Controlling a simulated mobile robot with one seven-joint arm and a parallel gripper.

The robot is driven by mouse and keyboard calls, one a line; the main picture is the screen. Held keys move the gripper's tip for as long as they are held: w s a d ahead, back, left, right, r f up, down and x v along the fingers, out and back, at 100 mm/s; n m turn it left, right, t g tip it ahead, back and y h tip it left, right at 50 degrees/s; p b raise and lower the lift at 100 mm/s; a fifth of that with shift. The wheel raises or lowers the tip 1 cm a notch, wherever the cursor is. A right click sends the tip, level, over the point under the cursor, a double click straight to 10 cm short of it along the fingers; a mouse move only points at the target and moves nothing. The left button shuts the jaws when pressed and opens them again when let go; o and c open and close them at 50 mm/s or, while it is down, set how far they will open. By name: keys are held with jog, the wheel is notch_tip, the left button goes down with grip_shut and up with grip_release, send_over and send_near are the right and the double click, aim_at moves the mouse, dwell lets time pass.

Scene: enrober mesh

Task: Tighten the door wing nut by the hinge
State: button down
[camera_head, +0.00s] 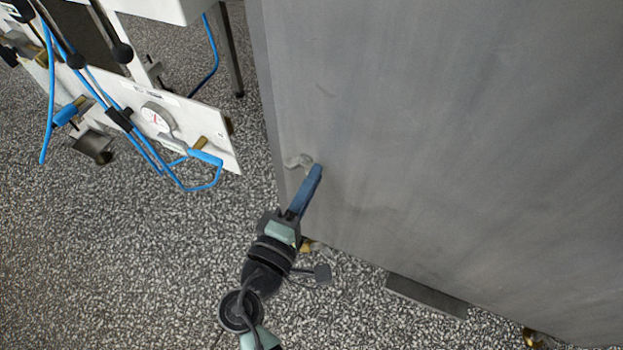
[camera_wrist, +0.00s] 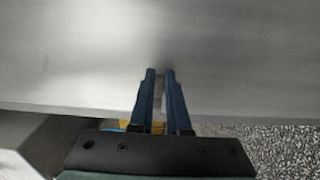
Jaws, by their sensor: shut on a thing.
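My gripper (camera_head: 316,172) has long blue fingers that reach up to the door beside the nut. In the wrist view, the two fingertips (camera_wrist: 159,75) are close together against the door face with a narrow gap between them. The gripper is shut on the wing nut, whose gripped part is mostly hidden by the fingers. No hinge can be clearly made out.
A white panel with a round gauge (camera_head: 156,119), blue hoses (camera_head: 205,156) and black knobs stands at the left, apart from my arm. A dark flat bar (camera_head: 426,296) sits at the door's lower edge. The speckled floor (camera_head: 110,260) is clear at the lower left.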

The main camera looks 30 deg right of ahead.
jog(key=shift+f, duration=0.2)
jog(key=c, duration=0.9)
grip_release()
jog(key=shift+r, duration=0.1)
jog(key=shift+a, duration=0.15)
jog(key=p+v, duration=0.3)
jog(key=v, duration=0.9)
jog(key=shift+s+a+p, duration=0.25)
jog(key=shift+s+p, duration=0.1)
jog(key=shift+a, duration=0.1)
